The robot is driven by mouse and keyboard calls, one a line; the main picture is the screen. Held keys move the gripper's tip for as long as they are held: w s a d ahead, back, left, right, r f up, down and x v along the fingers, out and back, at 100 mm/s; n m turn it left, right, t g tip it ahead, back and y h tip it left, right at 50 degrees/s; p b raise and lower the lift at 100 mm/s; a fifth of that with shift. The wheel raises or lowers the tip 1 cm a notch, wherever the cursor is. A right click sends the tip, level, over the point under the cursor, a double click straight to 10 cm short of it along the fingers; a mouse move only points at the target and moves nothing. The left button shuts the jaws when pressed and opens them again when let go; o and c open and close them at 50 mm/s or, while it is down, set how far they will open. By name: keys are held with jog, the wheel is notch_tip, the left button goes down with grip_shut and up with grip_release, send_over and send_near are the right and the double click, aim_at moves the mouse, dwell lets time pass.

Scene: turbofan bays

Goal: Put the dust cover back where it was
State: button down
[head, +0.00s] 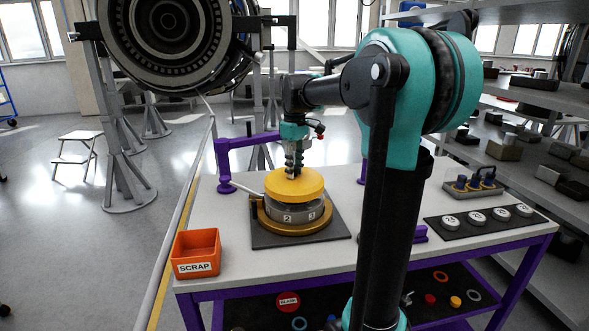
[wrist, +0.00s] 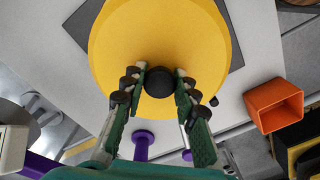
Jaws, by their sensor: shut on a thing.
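The dust cover (head: 296,185) is a yellow round disc with a black knob (wrist: 159,82) at its middle. My gripper (head: 294,172) is above it, and in the wrist view my fingers are shut on the knob from both sides. The cover is level and over a grey round drum (head: 301,215) marked 2 and 3. I cannot tell whether the cover rests on the drum or hangs just above it. The drum stands in a brass-coloured ring (head: 263,222) on a dark square plate (head: 255,241). The wrist view hides the drum under the cover.
An orange SCRAP bin (head: 196,252) stands at the table's front left corner. A purple bracket (head: 224,160) rises behind the drum. A dark strip with several numbered discs (head: 486,219) and a tray of blue parts (head: 473,185) lie at right. White table top (head: 222,211) is clear between bin and plate.

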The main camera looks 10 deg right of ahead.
jog(key=shift+f, duration=0.7)
jog(key=c, duration=1.2)
grip_release()
jog(key=shift+o, duration=0.2)
notch_tip(320, 180, up, 13)
jog(key=shift+r, duration=0.15)
